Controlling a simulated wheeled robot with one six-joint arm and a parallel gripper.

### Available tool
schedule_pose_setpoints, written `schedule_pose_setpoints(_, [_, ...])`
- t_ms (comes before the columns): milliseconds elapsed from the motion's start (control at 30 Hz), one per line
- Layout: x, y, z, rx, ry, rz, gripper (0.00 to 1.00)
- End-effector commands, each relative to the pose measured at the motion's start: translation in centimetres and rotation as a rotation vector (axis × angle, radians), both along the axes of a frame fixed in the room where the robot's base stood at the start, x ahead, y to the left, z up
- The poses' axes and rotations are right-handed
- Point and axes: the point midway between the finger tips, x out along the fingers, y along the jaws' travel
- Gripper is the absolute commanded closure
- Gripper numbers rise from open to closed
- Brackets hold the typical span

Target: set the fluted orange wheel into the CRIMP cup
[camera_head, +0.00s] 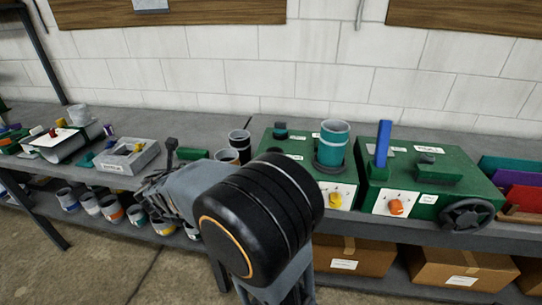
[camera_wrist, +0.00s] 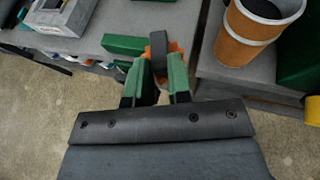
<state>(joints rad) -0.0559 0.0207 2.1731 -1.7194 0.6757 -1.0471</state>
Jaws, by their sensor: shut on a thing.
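My gripper (camera_wrist: 158,64) shows in the wrist view with its two green-padded fingers closed on the fluted orange wheel (camera_wrist: 175,48). Only ragged orange edges show past the fingers. A dark grey upright piece stands in front of the orange; I cannot tell whether it is part of the wheel. An orange-banded cup (camera_wrist: 245,42) with a dark inside stands to the right, apart from the fingers. I cannot read CRIMP on any cup. My arm hides the fingertips there.
A green block (camera_wrist: 125,45) lies left of the fingers on the bench. A grey box (camera_head: 128,157) stands further left. Green machine boxes (camera_head: 430,180) with a teal cup (camera_head: 333,145) on one stand to the right. The bench's front edge is close, with floor below.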

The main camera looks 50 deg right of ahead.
Motion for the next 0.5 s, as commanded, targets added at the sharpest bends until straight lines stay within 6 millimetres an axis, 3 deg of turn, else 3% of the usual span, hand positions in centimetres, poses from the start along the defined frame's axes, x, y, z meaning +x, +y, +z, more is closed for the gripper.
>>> schedule_pose_setpoints(67, [-0.7, -2.9, 3.2, 0.004, -0.012, -0.140, 1.00])
schedule_pose_setpoints(200, [-4.3, -8.2, 8.8, 0.004, -0.010, -0.456, 1.00])
schedule_pose_setpoints(333, [-8.8, -11.4, 12.4, 0.005, -0.005, -0.724, 1.00])
schedule_pose_setpoints(500, [-14.2, -13.1, 15.2, 0.005, -0.003, -0.967, 1.00])
